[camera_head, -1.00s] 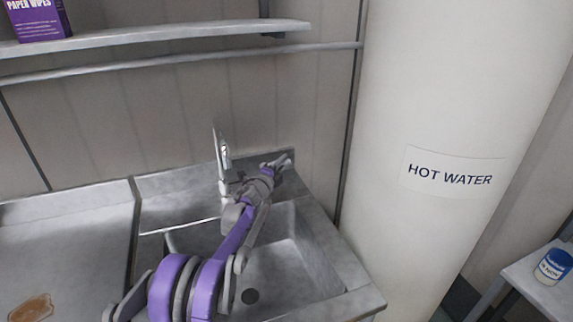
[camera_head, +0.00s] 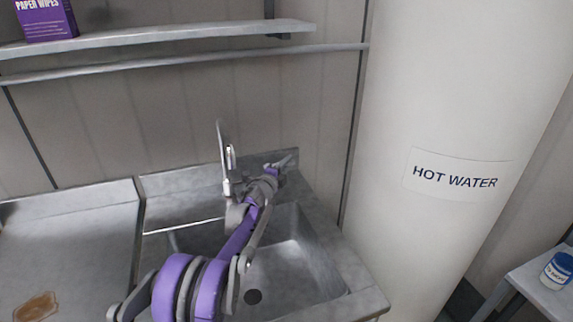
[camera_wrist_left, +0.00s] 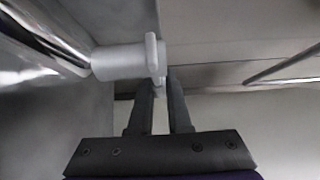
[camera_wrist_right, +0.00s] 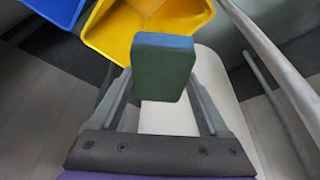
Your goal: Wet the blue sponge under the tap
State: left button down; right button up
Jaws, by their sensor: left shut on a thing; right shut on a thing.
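The steel tap (camera_head: 229,160) stands at the back of the sink (camera_head: 315,265). My left gripper (camera_head: 288,160) reaches over the sink to the right side of the tap. In the left wrist view its two fingers (camera_wrist_left: 160,88) are close together on the small lever of the tap's handle (camera_wrist_left: 152,52). The fingertips partly hide the contact. No running water shows. The blue sponge (camera_wrist_right: 165,68), with a green face toward the camera and a blue edge, is between the fingers of my right gripper (camera_wrist_right: 165,100). The right gripper and sponge are outside the head view.
A white column labelled HOT WATER (camera_head: 455,180) stands right of the sink. A shelf (camera_head: 150,38) with a purple paper wipes box (camera_head: 45,18) runs above. A brown stain (camera_head: 35,307) marks the left counter. A yellow container (camera_wrist_right: 110,30) is beyond the sponge.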

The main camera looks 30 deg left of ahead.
dwell(0.3)
pick_arm(q)
jog(key=shift+s+d+f+m+h+b, duration=0.1)
jog(key=shift+s+m+h+b, duration=0.25)
jog(key=shift+m+h, duration=0.45)
jog(key=shift+s+d+m+h, duration=0.25)
jog(key=shift+m+h, duration=0.25)
jog(key=shift+h, duration=0.5)
jog(key=shift+s+d+m+h, duration=0.15)
jog(key=shift+d+m+h, duration=0.25)
jog(key=shift+h, duration=0.6)
jog(key=shift+a, duration=0.1)
jog(key=c, duration=0.9)
grip_release()
jog(key=shift+o, duration=0.2)
jog(key=v, duration=1.2)
jog(key=shift+r, duration=0.35)
